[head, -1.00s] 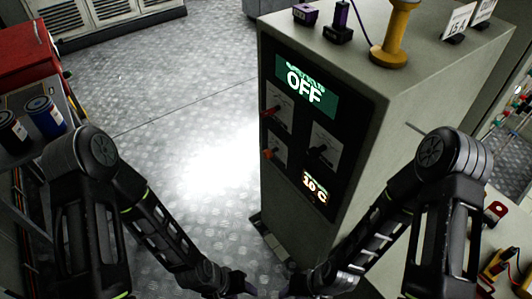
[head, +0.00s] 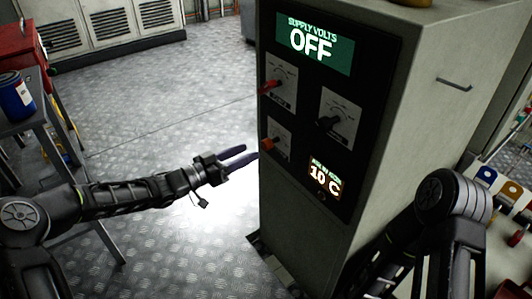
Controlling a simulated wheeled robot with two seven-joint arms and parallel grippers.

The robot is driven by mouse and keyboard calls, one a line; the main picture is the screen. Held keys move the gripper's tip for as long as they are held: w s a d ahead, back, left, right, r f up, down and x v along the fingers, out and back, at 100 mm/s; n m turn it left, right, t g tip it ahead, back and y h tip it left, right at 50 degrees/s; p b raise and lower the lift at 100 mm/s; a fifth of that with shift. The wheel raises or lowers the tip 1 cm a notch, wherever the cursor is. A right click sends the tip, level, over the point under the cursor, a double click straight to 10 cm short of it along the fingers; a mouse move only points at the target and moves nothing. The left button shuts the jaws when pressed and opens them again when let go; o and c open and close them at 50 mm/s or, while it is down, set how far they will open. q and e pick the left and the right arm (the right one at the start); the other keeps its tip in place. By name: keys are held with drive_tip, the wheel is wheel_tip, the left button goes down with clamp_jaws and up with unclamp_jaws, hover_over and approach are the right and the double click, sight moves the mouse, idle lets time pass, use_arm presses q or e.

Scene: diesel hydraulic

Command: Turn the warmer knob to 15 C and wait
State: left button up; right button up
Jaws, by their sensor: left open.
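A grey cabinet (head: 388,110) stands right of centre with a black control panel (head: 300,200) on its front. I cannot read which one is the warmer knob. A small display (head: 325,178) reads 10 C. My left gripper (head: 242,159) is open and empty, with dark purple fingers pointing at the panel's left edge, beside and slightly below the orange knob; contact is not clear. My right gripper is out of view.
A large display (head: 314,45) reads SUPPLY VOLTS OFF. A dark shelf (head: 52,118) with a blue can (head: 16,97) and a red box (head: 20,47) stands at left. The metal floor (head: 150,130) between shelf and cabinet is open. Coloured items lie at right.

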sight(263, 145)
use_arm(q)
drive_tip(key=shift+d, duration=0.1)
drive_tip(key=b+x, duration=0.1)
drive_tip(key=x, duration=0.6)
drive_tip(key=shift+w+d, duration=0.2)
drive_tip(key=shift+d, duration=0.05)
drive_tip(key=shift+c, duration=0.4)
clamp_jaws()
